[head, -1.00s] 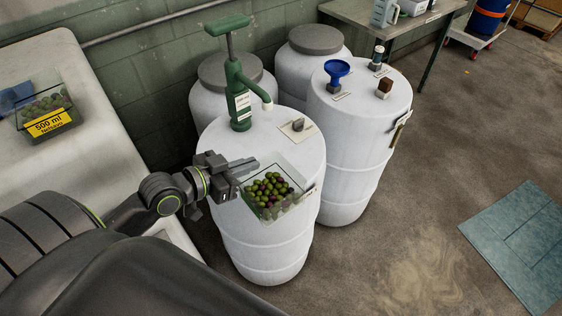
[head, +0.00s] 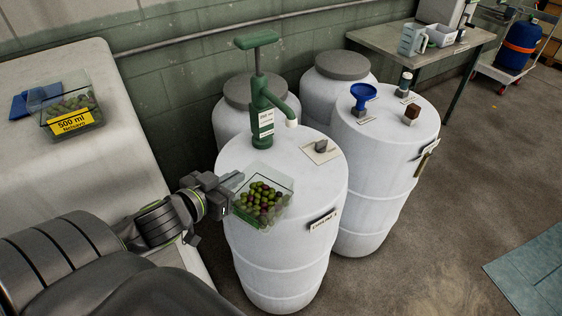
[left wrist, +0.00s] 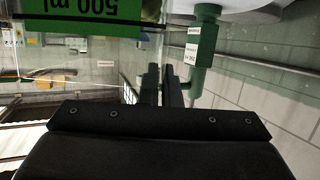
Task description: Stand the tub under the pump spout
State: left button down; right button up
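The clear tub of olives (head: 262,204) is held at the front left of the white drum (head: 305,205), overlapping its top edge in the head view. My left gripper (head: 232,182) is shut on the tub's left wall. In the left wrist view the picture is upside down, and the tub's green 500 ml label (left wrist: 82,14) shows beside my fingers (left wrist: 167,88). The tub is not under the spout. My right gripper is not in view.
A tag with a grey block (head: 321,149) lies right of the pump. A second drum (head: 378,170) with a blue funnel (head: 363,95) stands at right. Another olive tub, labelled yellow (head: 72,119), sits on the left bench. A grey-lidded drum (head: 251,89) stands behind.

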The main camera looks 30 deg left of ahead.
aim_at(249, 166)
pick_arm(q)
jog(key=shift+r+p+x, duration=0.1)
jog(key=shift+r+x, duration=0.1)
jog(key=shift+x, duration=2.45)
jog(key=shift+r+p+x, duration=0.15)
jog(key=shift+r+x, duration=0.05)
jog(key=shift+x, duration=2.45)
jog(key=shift+r+p+x, duration=0.1)
jog(key=shift+r+x, duration=0.05)
jog(key=shift+x, duration=2.45)
jog(key=c, duration=1.6)
grip_release()
jog(key=shift+w, duration=0.15)
jog(key=shift+c, duration=0.2)
jog(key=v, duration=1.2)
